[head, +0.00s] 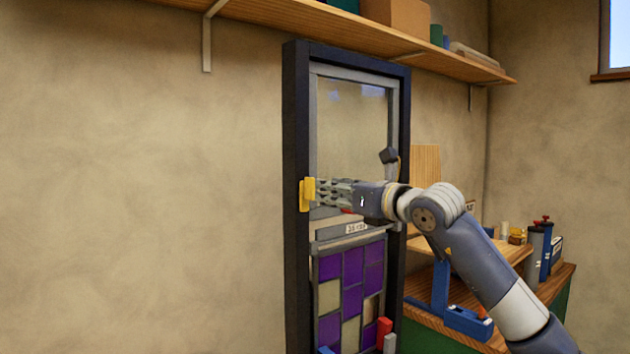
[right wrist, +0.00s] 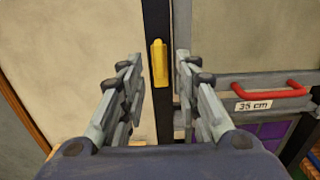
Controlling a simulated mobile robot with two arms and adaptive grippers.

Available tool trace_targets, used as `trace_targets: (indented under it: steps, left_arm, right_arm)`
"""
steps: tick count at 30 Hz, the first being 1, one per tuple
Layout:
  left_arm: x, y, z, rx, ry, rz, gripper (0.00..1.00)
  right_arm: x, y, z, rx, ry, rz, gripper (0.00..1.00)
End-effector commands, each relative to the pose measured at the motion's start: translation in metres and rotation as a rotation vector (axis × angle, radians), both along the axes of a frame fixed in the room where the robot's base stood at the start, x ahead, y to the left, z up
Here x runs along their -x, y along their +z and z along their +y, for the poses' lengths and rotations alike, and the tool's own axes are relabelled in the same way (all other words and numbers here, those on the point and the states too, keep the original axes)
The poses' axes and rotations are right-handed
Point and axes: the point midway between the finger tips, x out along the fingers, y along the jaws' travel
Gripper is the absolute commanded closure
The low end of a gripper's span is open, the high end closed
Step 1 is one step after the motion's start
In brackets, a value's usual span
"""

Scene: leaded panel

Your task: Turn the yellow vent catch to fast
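The yellow vent catch (head: 306,195) sits on the left upright of the dark frame (head: 295,130), beside the glazed panel. It stands upright, its long side along the frame. It also shows in the right wrist view (right wrist: 158,63), between the two fingers. My right gripper (head: 320,192) reaches in from the right, its fingertips close to the catch. In the right wrist view my right gripper (right wrist: 158,72) is open, with a gap to the catch on each side. Whether the fingertips reach past its face I cannot tell. My left gripper is not in view.
A red handle (right wrist: 270,91) and a "35 cm" label (right wrist: 254,105) are right of the gripper. Purple and cream leaded panes (head: 352,285) fill the lower frame. A workbench (head: 480,335) with tools stands right. A shelf (head: 330,22) runs above. The wall left is bare.

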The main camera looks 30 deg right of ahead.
Motion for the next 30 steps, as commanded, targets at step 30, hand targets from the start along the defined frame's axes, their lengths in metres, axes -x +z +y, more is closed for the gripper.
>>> trace_targets:
  steps: [30]
  left_arm:
    - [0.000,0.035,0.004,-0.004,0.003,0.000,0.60]
  right_arm:
    - [-0.064,0.000,0.006,0.000,0.002,-0.001,1.00]
